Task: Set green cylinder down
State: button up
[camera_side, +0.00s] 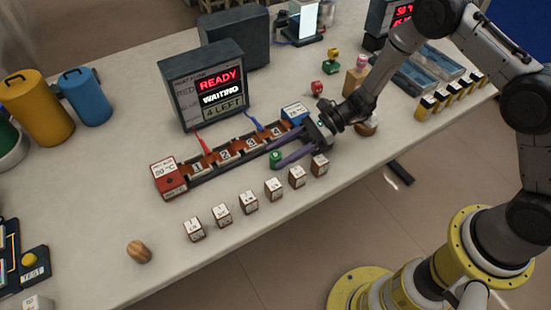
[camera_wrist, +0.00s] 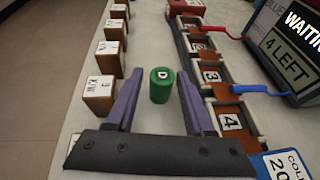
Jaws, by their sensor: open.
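The green cylinder (camera_wrist: 162,85) stands upright on the white table, with a letter D on its top. In the side view it is a small green shape (camera_side: 276,159) between the block row and the numbered rail. My gripper (camera_wrist: 154,92) is open, its two purple fingers on either side of the cylinder with gaps showing. In the side view my gripper (camera_side: 273,153) reaches in low from the right, and its fingertips are at the cylinder.
The numbered slot rail (camera_side: 177,188) runs close beside the fingers. A row of labelled blocks (camera_side: 248,205) stands on the other side. A display reading READY, WAITING, 4 LEFT (camera_side: 217,85) stands behind the rail. A brown ribbed object (camera_side: 139,251) lies at front left.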

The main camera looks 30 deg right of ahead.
aim_at(265, 169)
jog(key=x, duration=0.5)
jog(key=shift+w+f, duration=0.1)
jog(key=shift+w, duration=0.1)
jog(key=shift+d, duration=0.1)
grip_shut()
